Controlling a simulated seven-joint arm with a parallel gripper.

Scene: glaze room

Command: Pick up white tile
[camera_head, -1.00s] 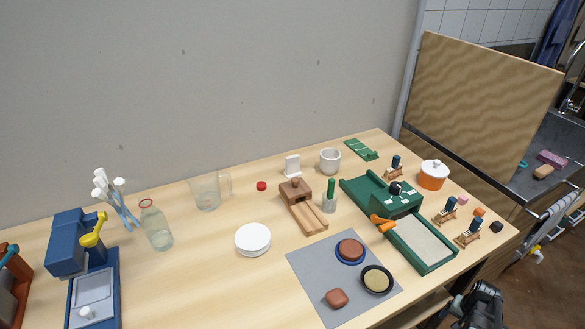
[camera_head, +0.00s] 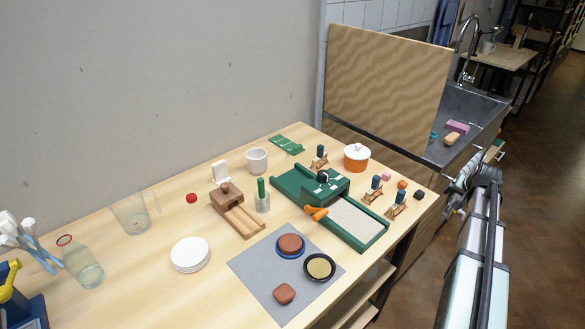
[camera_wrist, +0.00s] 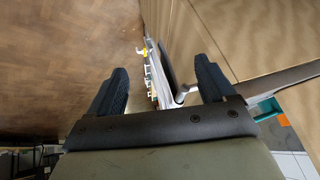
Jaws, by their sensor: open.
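A small white upright piece (camera_head: 221,171), which looks like the white tile, stands at the back of the table behind a brown wooden block device (camera_head: 227,197). Its lower part is partly hidden by that device. My gripper (camera_wrist: 160,88) shows two dark fingers spread apart with nothing between them in the wrist view. In the head view my arm is at the right, beyond the table's right edge and far from the white piece. The wrist view shows the floor, a wooden panel and sink-side fittings, not the white piece.
A white mug (camera_head: 256,160), a red cap (camera_head: 191,198) and a green-handled tool (camera_head: 262,196) stand near the white piece. A wooden panel (camera_head: 385,90) rises behind the right side.

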